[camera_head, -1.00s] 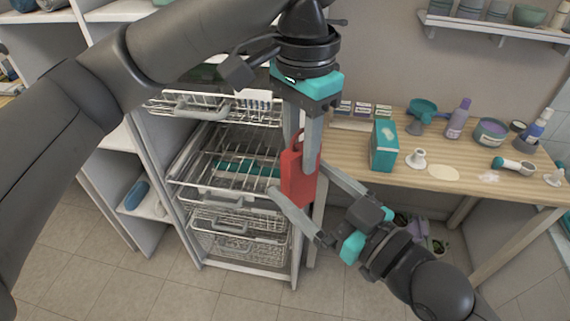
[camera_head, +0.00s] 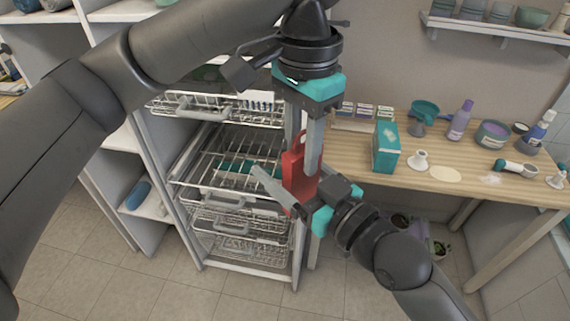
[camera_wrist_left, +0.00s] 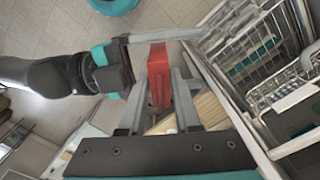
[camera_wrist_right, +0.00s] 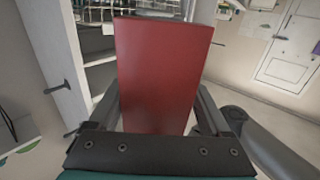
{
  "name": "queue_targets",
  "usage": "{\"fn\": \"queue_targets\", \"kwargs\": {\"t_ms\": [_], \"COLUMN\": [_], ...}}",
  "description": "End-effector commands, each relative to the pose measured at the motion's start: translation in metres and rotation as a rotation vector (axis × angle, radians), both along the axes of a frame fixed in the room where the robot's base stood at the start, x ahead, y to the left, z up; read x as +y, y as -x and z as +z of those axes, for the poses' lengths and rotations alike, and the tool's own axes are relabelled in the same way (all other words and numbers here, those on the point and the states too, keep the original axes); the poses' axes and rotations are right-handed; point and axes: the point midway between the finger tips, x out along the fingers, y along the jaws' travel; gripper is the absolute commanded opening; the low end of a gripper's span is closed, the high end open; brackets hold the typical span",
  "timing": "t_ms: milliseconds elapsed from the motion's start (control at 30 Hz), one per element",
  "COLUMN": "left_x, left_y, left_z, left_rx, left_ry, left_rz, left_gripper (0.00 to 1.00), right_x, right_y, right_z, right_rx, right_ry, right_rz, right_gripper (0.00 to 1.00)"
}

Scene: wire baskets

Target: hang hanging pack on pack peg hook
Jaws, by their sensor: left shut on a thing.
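The red hanging pack (camera_head: 297,172) hangs upright in front of the wire basket rack's right side. My left gripper (camera_head: 304,150) points down from above and is shut on its upper part. The pack also shows between the left fingers in the left wrist view (camera_wrist_left: 158,72). My right gripper (camera_head: 288,182) reaches in from the lower right, its fingers open on either side of the pack. In the right wrist view the pack's broad red face (camera_wrist_right: 160,75) fills the space between the fingers. Small dark pegs (camera_wrist_right: 57,87) stick out from a pale panel; I cannot tell which is the pack peg hook.
The wire basket rack (camera_head: 225,205) stands left of the pack. A wooden counter (camera_head: 350,158) lies to the right, with a teal box (camera_head: 386,150), a white funnel-like piece (camera_head: 419,160) and bottles. A wall shelf (camera_head: 490,25) is at the upper right. Floor is open in front.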

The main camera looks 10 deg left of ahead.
Motion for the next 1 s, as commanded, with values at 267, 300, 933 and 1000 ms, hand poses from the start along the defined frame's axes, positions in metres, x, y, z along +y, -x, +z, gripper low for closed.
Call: {"fn": "queue_targets", "kwargs": {"t_ms": [267, 300, 933, 1000], "left_x": [-0.0004, -0.0005, -0.0004, -0.0003], "left_y": [-0.0009, -0.0010, -0.0007, -0.0005], "left_z": [0.0003, 0.0004, 0.0002, 0.0001], "left_rx": [-0.004, -0.004, -0.003, -0.002], "left_ry": [0.002, 0.002, 0.003, 0.002], "left_rz": [0.002, 0.002, 0.001, 0.001], "left_gripper": [0.00, 0.00, 0.66, 0.66], "right_x": [0.0008, 0.0009, 0.0005, 0.0003], "right_y": [0.0012, 0.0013, 0.0010, 0.0008], "right_z": [0.0001, 0.0002, 0.0005, 0.0004], "right_rx": [0.001, 0.001, 0.000, 0.000], "right_ry": [-0.002, -0.002, -0.002, -0.001], "right_rz": [0.003, 0.003, 0.002, 0.002], "right_gripper": [0.48, 0.44, 0.15, 0.15]}}
